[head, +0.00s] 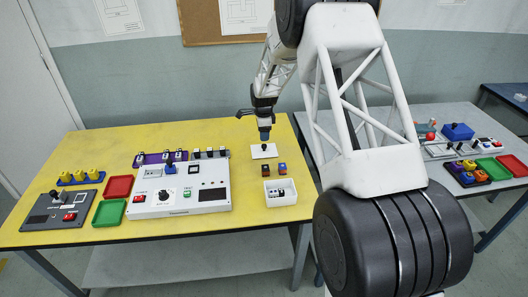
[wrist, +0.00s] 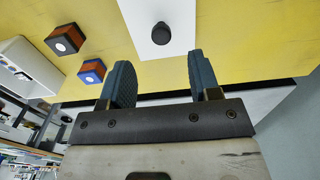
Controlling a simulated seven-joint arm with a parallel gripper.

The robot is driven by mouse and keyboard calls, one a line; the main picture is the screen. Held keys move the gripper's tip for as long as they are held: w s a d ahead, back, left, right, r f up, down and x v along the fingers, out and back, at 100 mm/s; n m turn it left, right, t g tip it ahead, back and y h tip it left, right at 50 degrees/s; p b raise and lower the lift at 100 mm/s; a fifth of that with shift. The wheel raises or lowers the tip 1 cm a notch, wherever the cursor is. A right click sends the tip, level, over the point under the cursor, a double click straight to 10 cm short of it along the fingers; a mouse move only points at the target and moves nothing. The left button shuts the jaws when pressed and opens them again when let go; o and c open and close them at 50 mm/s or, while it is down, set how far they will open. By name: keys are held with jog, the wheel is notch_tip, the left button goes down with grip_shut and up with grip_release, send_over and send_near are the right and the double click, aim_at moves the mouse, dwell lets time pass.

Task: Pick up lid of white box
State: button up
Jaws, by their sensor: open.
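The lid (head: 258,154) is a flat white plate with a black knob (head: 264,147), lying on the yellow table behind the white box (head: 280,198). The box is open at the top and has small items inside. My gripper (head: 265,135) points down close above the lid. In the wrist view, my gripper's two fingers (wrist: 160,62) are apart and empty. The lid (wrist: 140,18) lies beyond them there, its round knob (wrist: 161,33) roughly in line with the gap. I cannot tell the exact height between fingertips and knob.
A white control panel (head: 180,190) is to the left, with red (head: 119,187) and green (head: 109,212) trays. The table's right edge is near the lid.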

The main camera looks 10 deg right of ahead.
aim_at(264, 145)
jog(key=shift+f, duration=0.1)
jog(key=shift+f, duration=1.2)
jog(key=shift+f, duration=0.1)
jog(key=shift+d+f, duration=0.1)
jog(key=shift+f, duration=2.4)
jog(key=shift+c, duration=0.3)
jog(key=c, duration=1)
